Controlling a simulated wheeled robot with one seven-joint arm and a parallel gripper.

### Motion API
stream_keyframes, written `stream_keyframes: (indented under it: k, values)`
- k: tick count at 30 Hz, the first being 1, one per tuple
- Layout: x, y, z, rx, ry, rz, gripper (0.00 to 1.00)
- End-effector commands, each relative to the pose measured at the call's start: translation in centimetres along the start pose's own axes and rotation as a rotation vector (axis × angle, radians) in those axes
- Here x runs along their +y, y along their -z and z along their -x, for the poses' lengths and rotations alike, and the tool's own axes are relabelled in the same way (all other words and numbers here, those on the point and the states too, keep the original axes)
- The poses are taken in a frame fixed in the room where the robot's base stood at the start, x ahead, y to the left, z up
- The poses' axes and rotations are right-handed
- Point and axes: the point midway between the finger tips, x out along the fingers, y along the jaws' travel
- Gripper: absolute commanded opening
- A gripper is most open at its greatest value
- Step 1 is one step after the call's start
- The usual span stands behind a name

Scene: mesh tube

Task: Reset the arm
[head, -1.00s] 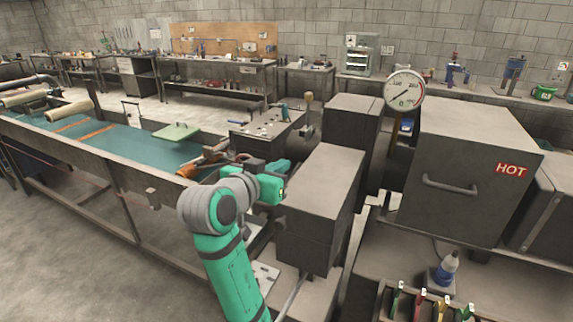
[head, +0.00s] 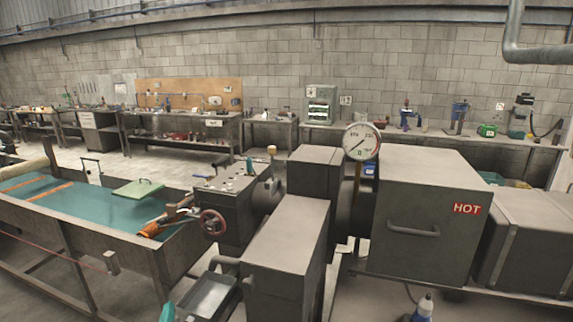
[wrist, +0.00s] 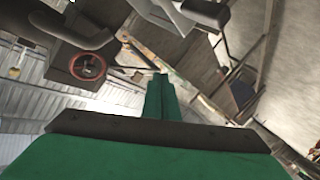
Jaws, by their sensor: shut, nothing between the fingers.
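My gripper (wrist: 161,98) shows in the wrist view as two green fingers pressed together, with nothing between them. It is apart from everything around it. In the head view only a small teal piece of my arm shows at the bottom edge, and the gripper itself cannot be made out there. The red handwheel (head: 212,222) on the dark machine also shows in the wrist view (wrist: 88,67), toward the upper left of a tilted picture.
Grey machine housings (head: 285,240) fill the middle. A round dial gauge (head: 361,142) stands beside a large box marked HOT (head: 420,200). An empty metal tray (head: 208,295) is at the lower front. Workbenches line the back wall.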

Motion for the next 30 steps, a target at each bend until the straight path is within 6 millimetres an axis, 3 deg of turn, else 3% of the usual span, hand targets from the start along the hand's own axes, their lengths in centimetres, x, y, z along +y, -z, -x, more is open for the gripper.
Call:
stream_keyframes:
  k: [1,3,6,9,13,21,30]
  values:
    - [-3.2,-2.3,0.6,0.011,0.045,0.014,0.0]
    - [-6.5,-4.7,1.8,0.038,0.091,0.021,0.0]
    - [-9.3,-7.8,4.0,0.062,0.13,0.007,0.0]
    - [-10.5,-10.9,6.5,0.067,0.144,-0.029,0.0]
    - [-10.2,-14.9,10.3,0.053,0.135,-0.096,0.0]
    - [-7.4,-21.7,19.1,0.003,0.072,-0.242,0.0]
    - [-3.7,-26.3,29.8,-0.048,-0.023,-0.379,0.0]
